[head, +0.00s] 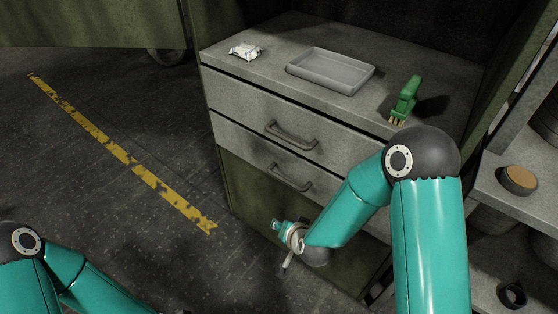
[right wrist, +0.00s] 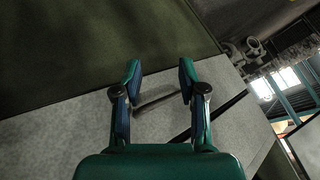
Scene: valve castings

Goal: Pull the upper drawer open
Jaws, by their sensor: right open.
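The grey cabinet's upper drawer (head: 245,110) looks shut in the head view, with its bar handle (head: 292,136) in clear sight. The lower drawer (head: 240,143) also looks shut, and its handle (head: 290,178) is below. My right gripper (head: 280,238) is low in front of the green panel, below both handles. In the right wrist view, my right gripper (right wrist: 160,78) is open and empty. A bar handle (right wrist: 157,103) shows between its fingers. A green panel borders that drawer front, so it looks like the lower one. Contact cannot be told. My left gripper is out of view.
On the cabinet top are a grey tray (head: 329,71), a crumpled white packet (head: 245,51) and a green-handled brush (head: 405,99). A shelf (head: 538,192) with a round tan-topped part (head: 518,180) stands at the right. The floor left of the cabinet is clear.

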